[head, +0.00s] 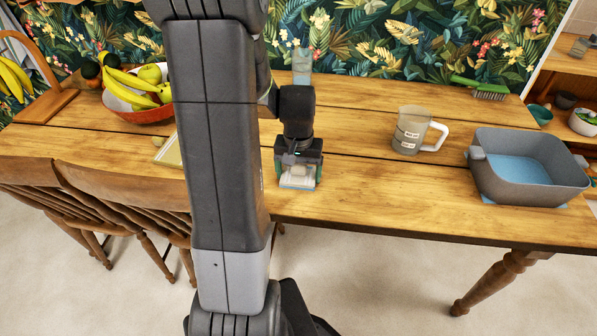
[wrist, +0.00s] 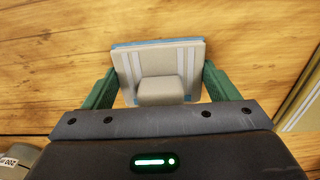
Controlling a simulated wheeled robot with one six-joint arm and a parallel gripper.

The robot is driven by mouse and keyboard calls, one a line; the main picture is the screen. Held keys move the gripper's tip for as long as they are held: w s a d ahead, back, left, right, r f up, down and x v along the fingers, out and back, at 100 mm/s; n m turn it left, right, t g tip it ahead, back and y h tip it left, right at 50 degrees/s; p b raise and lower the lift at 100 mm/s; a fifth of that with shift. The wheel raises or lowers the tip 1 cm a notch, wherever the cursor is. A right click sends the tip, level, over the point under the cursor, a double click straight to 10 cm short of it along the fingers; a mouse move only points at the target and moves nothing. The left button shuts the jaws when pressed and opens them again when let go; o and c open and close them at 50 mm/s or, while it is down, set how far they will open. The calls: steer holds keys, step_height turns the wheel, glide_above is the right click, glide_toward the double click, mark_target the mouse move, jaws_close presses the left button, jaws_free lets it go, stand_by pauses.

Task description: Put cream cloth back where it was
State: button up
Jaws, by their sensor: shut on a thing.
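The cream cloth (wrist: 162,58) is a folded pad with pale stripes and a raised block in its middle. A thin blue layer (wrist: 150,43) shows along its far edge; I cannot tell whether it is part of the cloth. My gripper (head: 299,180) points down over the wooden table near its front edge. Its green fingers sit on either side of the cloth and are shut on it. In the head view the cloth (head: 298,183) is small below the gripper, and I cannot tell whether it touches the table.
A clear measuring jug (head: 410,131) and a grey tub (head: 530,166) on blue cloth (head: 490,201) stand to the right. A fruit bowl (head: 140,112) is at the left. A green brush (head: 478,86) lies at the back. Chairs (head: 105,195) stand at front left. The table between gripper and jug is clear.

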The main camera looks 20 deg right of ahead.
mark_target(298, 166)
steer(key=shift+f, duration=0.25)
steer(key=o, duration=1.2)
steer(key=shift+s, duration=0.1)
steer(key=shift+c, duration=0.2)
steer(key=shift+f, duration=0.1)
steer(key=shift+a+r, duration=0.1)
steer(key=shift+r, duration=0.15)
step_height(298, 166, up, 12)
steer(key=shift+r+p, duration=0.15)
steer(key=shift+p, duration=0.75)
